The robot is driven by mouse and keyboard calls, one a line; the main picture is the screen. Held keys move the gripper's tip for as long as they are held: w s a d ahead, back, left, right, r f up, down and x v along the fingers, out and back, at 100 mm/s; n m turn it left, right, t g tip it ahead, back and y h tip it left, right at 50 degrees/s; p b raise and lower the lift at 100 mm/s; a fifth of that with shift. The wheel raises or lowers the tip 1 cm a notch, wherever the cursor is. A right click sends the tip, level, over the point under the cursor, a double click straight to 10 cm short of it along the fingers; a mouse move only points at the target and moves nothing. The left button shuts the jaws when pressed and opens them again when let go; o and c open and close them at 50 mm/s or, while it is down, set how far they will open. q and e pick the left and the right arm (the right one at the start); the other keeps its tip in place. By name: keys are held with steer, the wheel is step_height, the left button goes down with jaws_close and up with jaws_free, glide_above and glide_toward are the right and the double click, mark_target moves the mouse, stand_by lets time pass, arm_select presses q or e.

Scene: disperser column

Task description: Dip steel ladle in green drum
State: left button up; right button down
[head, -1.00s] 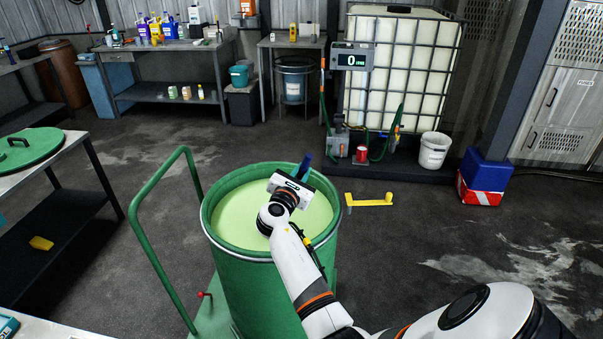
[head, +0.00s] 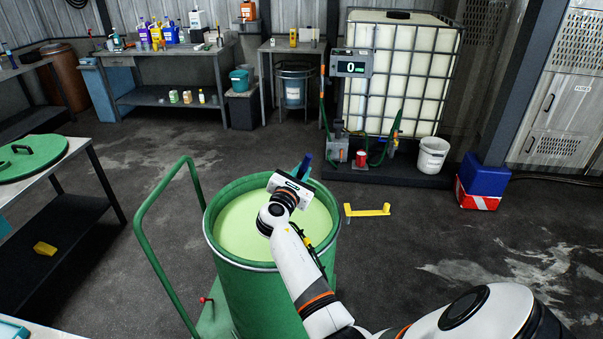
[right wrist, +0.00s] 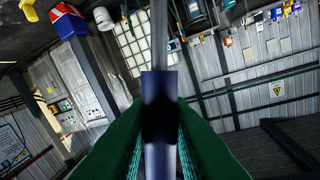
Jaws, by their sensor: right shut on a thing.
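The green drum (head: 268,290) stands open on a green trolley, holding pale green liquid (head: 240,228). My right gripper (head: 303,171) is over the far part of the drum opening. It is shut on the steel ladle, whose dark blue grip (head: 304,162) shows just beyond the gripper body. In the right wrist view the blue grip (right wrist: 160,100) is between the green fingers, and the steel shaft (right wrist: 159,38) runs up out of the picture. The ladle's bowl is hidden, so I cannot tell whether it touches the liquid. My left gripper is not in view.
The trolley's green handle (head: 142,225) rises left of the drum. A green lid (head: 45,160) lies on the left table. A yellow bracket-shaped thing (head: 368,211) lies behind the drum at right. A caged white tank (head: 405,70) and a white bucket (head: 432,155) stand farther back.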

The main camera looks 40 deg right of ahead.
steer(key=shift+r+p, duration=1.45)
steer(key=shift+r, duration=1.75)
steer(key=shift+a+f, duration=0.1)
